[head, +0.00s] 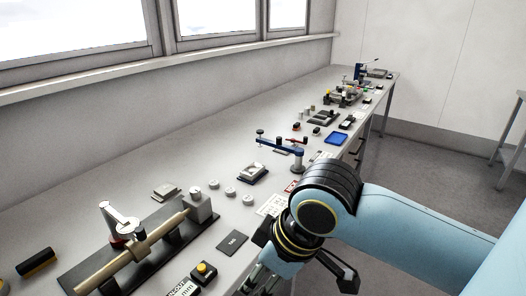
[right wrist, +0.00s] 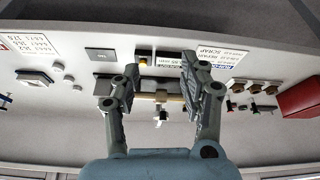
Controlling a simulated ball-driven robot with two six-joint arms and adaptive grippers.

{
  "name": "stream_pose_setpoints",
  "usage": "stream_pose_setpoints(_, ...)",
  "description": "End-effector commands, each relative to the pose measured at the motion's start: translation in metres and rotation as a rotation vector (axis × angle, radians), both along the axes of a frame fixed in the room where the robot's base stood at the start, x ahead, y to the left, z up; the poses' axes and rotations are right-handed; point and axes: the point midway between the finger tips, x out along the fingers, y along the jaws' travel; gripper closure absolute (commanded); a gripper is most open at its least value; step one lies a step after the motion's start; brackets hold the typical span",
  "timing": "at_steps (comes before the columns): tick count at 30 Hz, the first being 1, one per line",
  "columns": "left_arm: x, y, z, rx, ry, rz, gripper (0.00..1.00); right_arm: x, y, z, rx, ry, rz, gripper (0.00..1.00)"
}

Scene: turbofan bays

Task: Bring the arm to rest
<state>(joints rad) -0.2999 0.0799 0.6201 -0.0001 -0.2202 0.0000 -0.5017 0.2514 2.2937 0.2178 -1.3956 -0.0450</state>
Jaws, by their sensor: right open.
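My right arm (head: 420,220) comes in from the right in the head view, pale blue with a dark wrist joint. My right gripper (head: 300,275) hangs low over the front edge of the bench, partly cut off by the bottom of the picture. In the right wrist view the right gripper (right wrist: 160,75) has its two grey fingers well apart, with nothing between them. Bench items, including a yellow button (right wrist: 143,60), show beyond the fingers. My left gripper is in neither view.
The long grey bench (head: 150,165) runs along a windowed wall. A fixture with a tan bar (head: 130,262) lies near left, with a yellow-button box (head: 204,271) beside it. A blue-armed stand (head: 281,145) and blue tray (head: 336,138) stand farther back. A red box (right wrist: 300,97) shows in the wrist view.

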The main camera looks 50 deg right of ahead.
Motion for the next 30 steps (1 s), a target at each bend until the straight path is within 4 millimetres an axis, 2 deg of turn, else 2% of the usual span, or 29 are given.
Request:
stream_pose_setpoints(11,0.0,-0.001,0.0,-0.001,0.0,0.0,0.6,0.0,0.0,0.0,0.001,-0.001,0.001,0.56)
stream_pose_setpoints(14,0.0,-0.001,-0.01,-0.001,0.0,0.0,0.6,0.003,0.0,-0.008,0.002,-0.007,0.001,0.56)
stream_pose_setpoints(16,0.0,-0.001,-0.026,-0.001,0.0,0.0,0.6,0.008,0.002,-0.023,0.008,-0.016,-0.002,0.56)
stream_pose_setpoints(17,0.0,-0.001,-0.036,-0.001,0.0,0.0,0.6,0.009,0.002,-0.036,0.01,-0.009,-0.007,0.56)
stream_pose_setpoints(20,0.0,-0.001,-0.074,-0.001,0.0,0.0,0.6,0.005,-0.004,-0.113,0.01,0.069,-0.044,0.56)
stream_pose_setpoints(21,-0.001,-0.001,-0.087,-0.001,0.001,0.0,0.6,0.003,-0.008,-0.147,0.009,0.098,-0.062,0.56)
stream_pose_setpoints(23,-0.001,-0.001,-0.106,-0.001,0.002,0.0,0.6,-0.001,-0.013,-0.199,0.005,0.136,-0.09,0.56)
stream_pose_setpoints(24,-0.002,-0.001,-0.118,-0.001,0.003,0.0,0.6,-0.005,-0.017,-0.232,0.001,0.158,-0.108,0.56)
stream_pose_setpoints(26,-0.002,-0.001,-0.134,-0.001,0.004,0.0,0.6,-0.013,-0.022,-0.281,-0.004,0.188,-0.132,0.56)
stream_pose_setpoints(27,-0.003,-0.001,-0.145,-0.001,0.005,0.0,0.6,-0.021,-0.025,-0.314,-0.009,0.208,-0.147,0.56)
stream_pose_setpoints(29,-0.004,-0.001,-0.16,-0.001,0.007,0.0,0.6,-0.034,-0.029,-0.362,-0.016,0.237,-0.168,0.56)
stream_pose_setpoints(30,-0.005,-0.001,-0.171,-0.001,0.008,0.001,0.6,-0.046,-0.032,-0.393,-0.022,0.256,-0.181,0.56)
